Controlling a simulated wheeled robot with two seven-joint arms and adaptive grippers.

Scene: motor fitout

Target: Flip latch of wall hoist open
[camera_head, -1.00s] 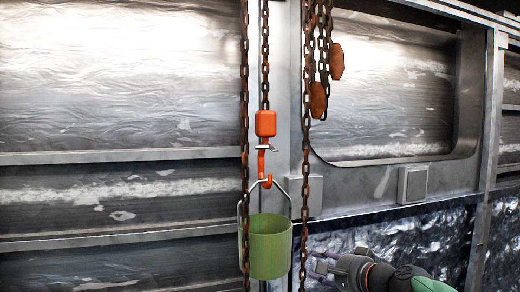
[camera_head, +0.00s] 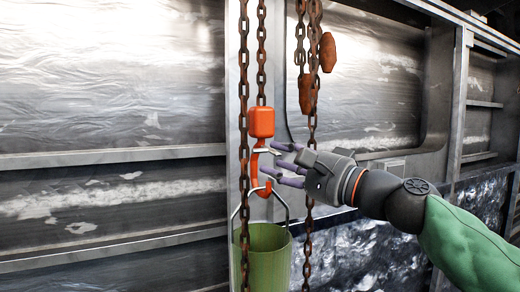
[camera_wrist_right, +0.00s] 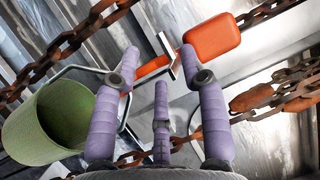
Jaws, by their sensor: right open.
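The wall hoist's orange hook block (camera_head: 261,122) hangs on a rusty chain, with the orange hook (camera_head: 255,178) below it. The metal latch (camera_wrist_right: 166,58) crosses the hook's neck in the right wrist view. In the head view the latch is partly hidden by my fingers. A green bucket (camera_head: 263,258) hangs by its wire handle from the hook. My right gripper (camera_head: 281,164) is open, its purple fingers pointing left close to the right side of the hook and latch. In the right wrist view its fingers (camera_wrist_right: 160,80) are spread and empty. I cannot tell whether any finger touches the latch. My left gripper is not in view.
Rusty chains (camera_head: 243,110) hang left of the hook, and another chain (camera_head: 312,130) hangs to the right, beside my right gripper. Rust-brown weights (camera_head: 327,52) hang higher up. A ribbed metal wall (camera_head: 110,200) stands behind.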

